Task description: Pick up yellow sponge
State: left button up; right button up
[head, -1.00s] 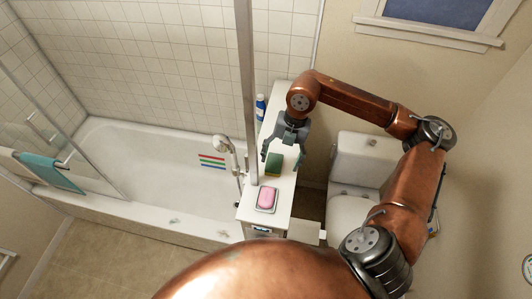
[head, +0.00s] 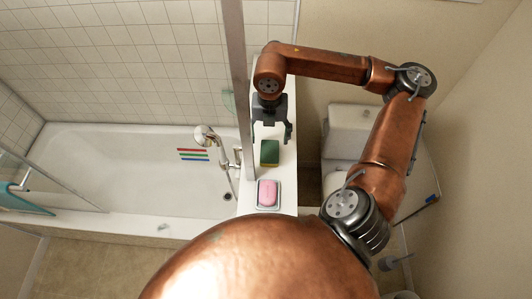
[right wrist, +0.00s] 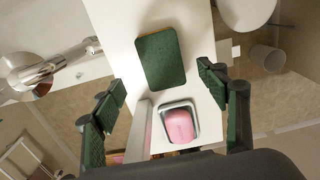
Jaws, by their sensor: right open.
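The sponge (head: 270,153) lies flat on the narrow white counter, its dark green scouring face up and a little yellow showing along its edge. It also shows in the right wrist view (right wrist: 161,58), just past the fingers. My right gripper (head: 271,136) is open and empty, above the counter on the far side of the sponge, apart from it. In the right wrist view its two green-padded fingers (right wrist: 160,90) stand wide to either side, with the sponge lying between their lines. My left gripper is not in view.
A pink soap bar (head: 267,192) in a dish sits on the counter, nearer than the sponge. A vertical post (head: 238,70) and the shower head (head: 204,134) stand left of the counter beside the bathtub (head: 100,160). The toilet (head: 348,130) is to the right.

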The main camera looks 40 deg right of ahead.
aim_at(270, 151)
jog(key=shift+f, duration=0.45)
jog(key=shift+s+f+p, duration=0.15)
jog(key=shift+f+p, duration=0.25)
jog(key=shift+f, duration=0.35)
notch_tip(270, 151, down, 4)
jog(key=shift+f+p, duration=0.15)
jog(key=shift+p, duration=0.9)
jog(key=shift+f, duration=0.55)
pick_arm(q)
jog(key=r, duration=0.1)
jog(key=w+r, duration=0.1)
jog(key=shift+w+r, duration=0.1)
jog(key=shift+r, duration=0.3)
pick_arm(e)
jog(key=shift+c, duration=0.5)
jog(key=c, duration=0.7)
